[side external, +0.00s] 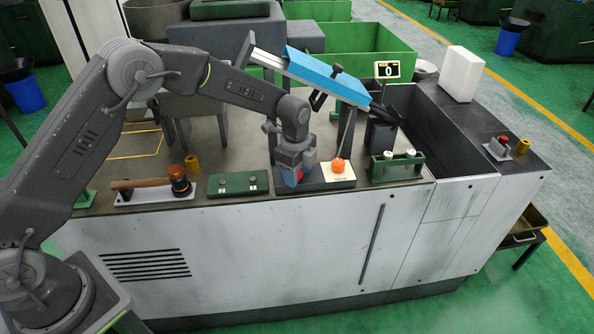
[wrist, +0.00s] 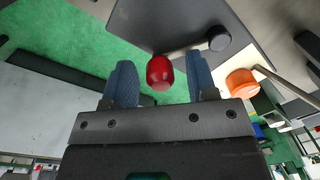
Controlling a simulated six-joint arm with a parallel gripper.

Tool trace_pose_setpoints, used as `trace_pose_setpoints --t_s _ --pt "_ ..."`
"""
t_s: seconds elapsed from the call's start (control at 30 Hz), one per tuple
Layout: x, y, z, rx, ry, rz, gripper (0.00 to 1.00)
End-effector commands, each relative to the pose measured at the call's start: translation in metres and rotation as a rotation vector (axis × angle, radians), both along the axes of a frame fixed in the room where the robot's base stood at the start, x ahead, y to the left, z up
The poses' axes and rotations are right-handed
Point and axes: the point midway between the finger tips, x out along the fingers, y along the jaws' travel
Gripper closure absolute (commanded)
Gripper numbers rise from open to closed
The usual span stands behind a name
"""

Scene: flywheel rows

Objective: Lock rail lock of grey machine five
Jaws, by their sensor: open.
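My gripper (side external: 291,179) is low over a black panel (side external: 312,186) at the front edge of the grey machine (side external: 300,240). In the wrist view my open gripper (wrist: 160,62) has its two blue fingers on either side of a red knob (wrist: 160,72). There is a gap on both sides, so the knob is not gripped. In the side view the red knob (side external: 300,175) is mostly hidden by my gripper. An orange ball knob (side external: 338,165) on a rod stands on a pale plate to its right. I cannot tell which part is the rail lock.
A green block with two white-topped parts (side external: 397,166) stands to the right. A dark green plate (side external: 238,184) and a wooden-handled tool (side external: 150,184) lie to the left. A tilted blue rail (side external: 325,75) and a "0" display (side external: 387,70) rise behind.

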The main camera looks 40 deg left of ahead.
Motion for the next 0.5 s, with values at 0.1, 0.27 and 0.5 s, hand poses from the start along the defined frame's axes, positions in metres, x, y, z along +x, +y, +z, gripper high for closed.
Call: trace_pose_setpoints --t_s 0.1,0.27,0.5 --pt "0.000 0.000 0.003 0.000 0.000 0.000 0.48" --pt "0.000 0.000 0.024 -0.001 -0.003 0.000 0.48" --pt "-0.003 0.000 0.078 -0.001 -0.006 0.000 0.48"
